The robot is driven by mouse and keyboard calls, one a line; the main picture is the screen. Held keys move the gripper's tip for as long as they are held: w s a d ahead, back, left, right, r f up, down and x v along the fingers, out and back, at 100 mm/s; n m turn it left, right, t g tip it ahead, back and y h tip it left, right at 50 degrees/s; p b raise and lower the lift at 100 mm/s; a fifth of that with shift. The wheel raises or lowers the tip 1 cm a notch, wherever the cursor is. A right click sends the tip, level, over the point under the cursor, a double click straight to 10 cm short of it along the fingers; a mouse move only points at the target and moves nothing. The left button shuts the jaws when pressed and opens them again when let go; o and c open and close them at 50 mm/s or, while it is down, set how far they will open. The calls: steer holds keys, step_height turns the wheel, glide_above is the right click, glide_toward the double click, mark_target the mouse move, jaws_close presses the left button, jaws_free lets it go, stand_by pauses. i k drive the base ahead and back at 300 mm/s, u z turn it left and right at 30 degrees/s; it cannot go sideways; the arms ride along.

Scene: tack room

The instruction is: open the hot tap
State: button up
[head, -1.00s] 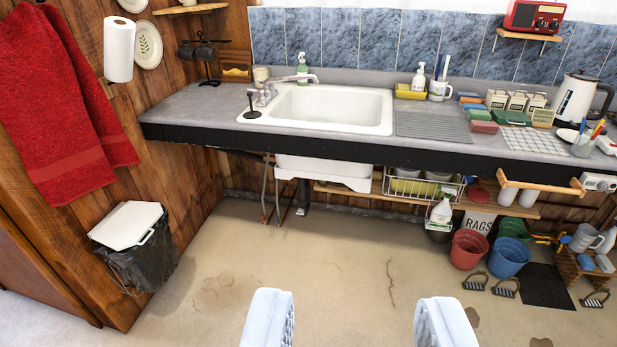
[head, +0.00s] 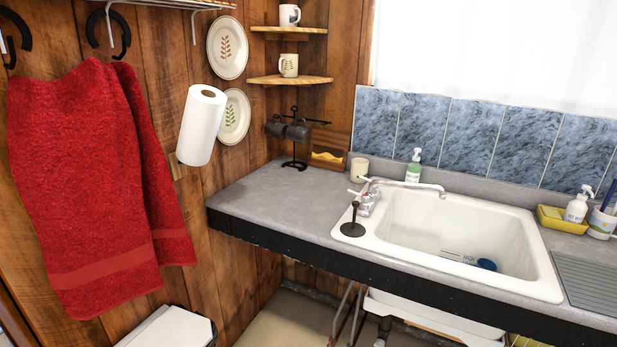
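The tap (head: 368,200) stands at the left end of the white sink (head: 450,218). It has a metal body and two small pale handles, a nearer one (head: 355,193) and a farther one (head: 365,180). I cannot tell by colour which is hot. The spout (head: 415,186) reaches right over the basin. No water stream shows. My gripper is out of the picture.
A black plunger-like item (head: 353,228) stands on the sink's front left corner, close before the tap. A green soap bottle (head: 413,168) and a cream cup (head: 360,170) stand behind. The counter (head: 275,198) left of the sink is mostly clear. Red towels (head: 85,190) hang at left.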

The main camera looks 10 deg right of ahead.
mark_target(365, 198)
steer(key=i, duration=1.45)
steer(key=z, duration=0.65)
steer(key=i, duration=1.2)
steer(key=z, duration=0.4)
